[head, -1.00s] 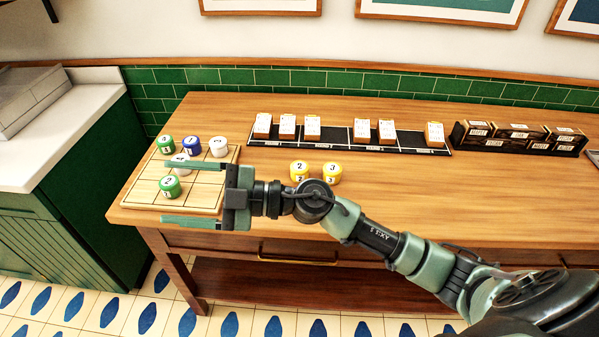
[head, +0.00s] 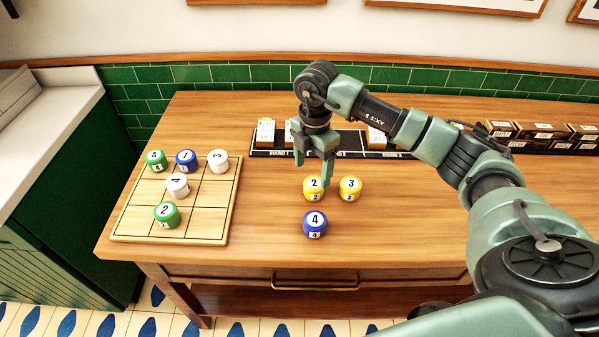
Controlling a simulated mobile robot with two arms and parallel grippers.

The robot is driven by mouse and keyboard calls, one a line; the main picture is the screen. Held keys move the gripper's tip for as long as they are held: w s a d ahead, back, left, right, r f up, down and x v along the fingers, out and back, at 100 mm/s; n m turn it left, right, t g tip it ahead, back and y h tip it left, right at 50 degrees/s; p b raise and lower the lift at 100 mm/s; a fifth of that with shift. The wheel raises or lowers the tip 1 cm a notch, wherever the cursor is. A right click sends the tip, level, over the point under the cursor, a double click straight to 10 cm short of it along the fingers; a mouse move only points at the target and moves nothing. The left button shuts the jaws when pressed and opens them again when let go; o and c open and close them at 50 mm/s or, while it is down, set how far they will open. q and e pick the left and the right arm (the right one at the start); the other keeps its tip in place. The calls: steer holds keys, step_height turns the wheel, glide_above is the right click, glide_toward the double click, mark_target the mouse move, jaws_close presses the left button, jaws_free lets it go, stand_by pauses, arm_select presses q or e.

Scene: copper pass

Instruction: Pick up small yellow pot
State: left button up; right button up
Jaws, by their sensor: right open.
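Two small yellow pots stand upright on the wooden table: one marked 2 (head: 314,190) and, just right of it, one marked 3 (head: 349,189). My right gripper (head: 313,168) points down from above, open and empty, its fingertips close above or just behind the pot marked 2. I cannot tell whether they touch it. No finger hides the pot's label. My left gripper is out of view.
A blue pot marked 4 (head: 315,224) stands in front of the yellow pots. A gridded wooden board (head: 205,226) at left holds several green, blue and white pots. A black card rack (head: 265,152) lies behind my gripper, with dark boxes (head: 541,132) at right.

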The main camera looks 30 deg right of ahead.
mark_target(316, 183)
steer(key=shift+w+d+f, duration=0.15)
steer(key=shift+w+f, duration=0.05)
steer(key=shift+w, duration=0.05)
steer(key=shift+s+f, duration=0.25)
steer(key=shift+s+f+p, duration=0.55)
steer(key=shift+s+p, duration=0.1)
step_height(316, 183, down, 3)
steer(key=shift+w+d+r+p, duration=0.15)
steer(key=shift+r+p, duration=0.05)
steer(key=shift+p, duration=0.55)
steer(key=shift+w+f, duration=0.25)
steer(key=shift+f, duration=0.9)
steer(key=shift+s+f, duration=0.1)
steer(key=c, duration=1.4)
steer(key=shift+c, duration=1)
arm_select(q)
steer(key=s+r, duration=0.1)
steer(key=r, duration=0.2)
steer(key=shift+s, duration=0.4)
